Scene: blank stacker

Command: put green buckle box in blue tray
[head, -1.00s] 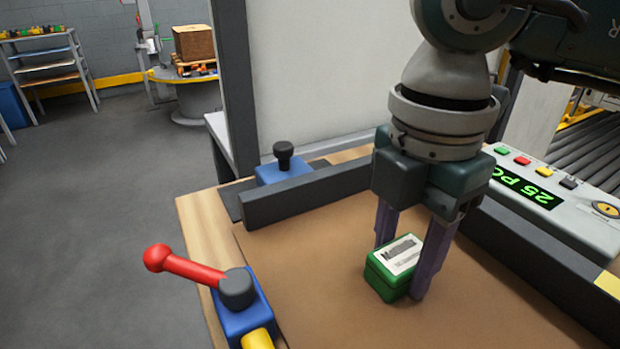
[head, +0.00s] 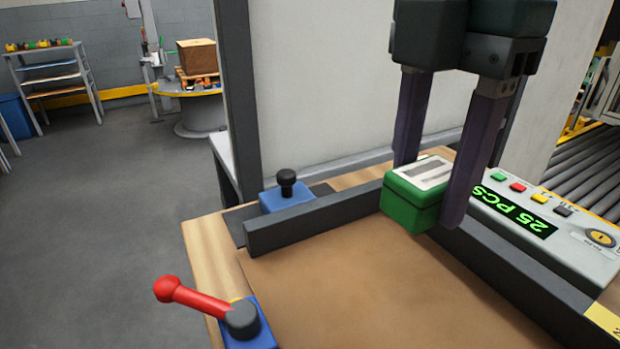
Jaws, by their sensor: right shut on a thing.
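The green buckle box (head: 410,207) has a white label on its top. My right gripper (head: 430,185) is shut on it, with one purple finger on each side, and holds it up above the brown board (head: 340,285). The box looks nearly level. No blue tray shows in this view. My left gripper is not in view.
Dark grey rails (head: 315,217) edge the brown board at the back and right. A red-handled clamp (head: 200,302) stands at the front left. A pale upright panel (head: 320,80) stands behind.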

